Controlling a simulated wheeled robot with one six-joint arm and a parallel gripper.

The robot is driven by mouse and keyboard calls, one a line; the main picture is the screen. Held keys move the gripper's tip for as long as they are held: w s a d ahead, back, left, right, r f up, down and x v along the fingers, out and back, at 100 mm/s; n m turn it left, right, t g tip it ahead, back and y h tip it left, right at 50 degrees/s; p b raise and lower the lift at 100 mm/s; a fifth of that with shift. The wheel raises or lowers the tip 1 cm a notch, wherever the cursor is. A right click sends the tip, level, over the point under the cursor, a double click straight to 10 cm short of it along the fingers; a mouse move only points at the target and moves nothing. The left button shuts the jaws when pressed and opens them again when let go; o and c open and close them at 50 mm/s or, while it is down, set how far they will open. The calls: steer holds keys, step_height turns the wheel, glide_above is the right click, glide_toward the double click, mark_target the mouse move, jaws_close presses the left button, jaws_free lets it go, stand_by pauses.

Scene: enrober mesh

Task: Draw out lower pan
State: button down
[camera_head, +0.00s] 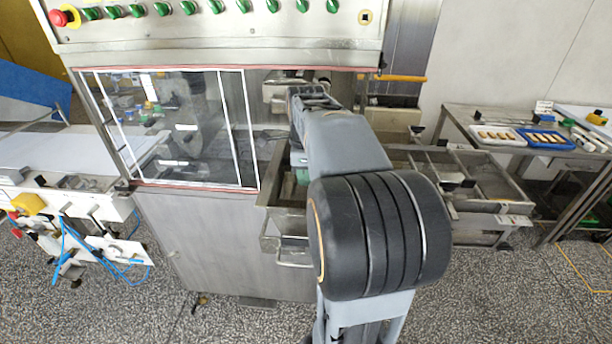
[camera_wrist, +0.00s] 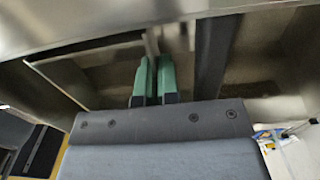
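A grey metal pan (camera_head: 270,243) with a bar handle (camera_head: 293,264) juts from the machine's front, low, left of my arm. I take it as the lower pan; my arm covers its right part. An open metal trough sits above it. In the head view my arm hides most of the gripper. In the wrist view my gripper (camera_wrist: 154,79) shows two green fingers with a narrow gap, close to grey metal walls and an edge. A thin metal strip (camera_wrist: 151,42) stands just beyond the fingertips. I cannot tell whether the fingers touch or hold it.
The machine's glass window (camera_head: 180,125) and green knobs stand above the pan. A metal frame with trays (camera_head: 480,185) extends right of my arm. A bench (camera_head: 450,120) with small trays is at far right. A white conveyor (camera_head: 60,150) stands left. Speckled floor in front is mostly clear.

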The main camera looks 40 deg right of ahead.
steer(key=shift+r+p, duration=1.65)
steer(key=shift+r, duration=0.5)
steer(key=shift+r, duration=0.1)
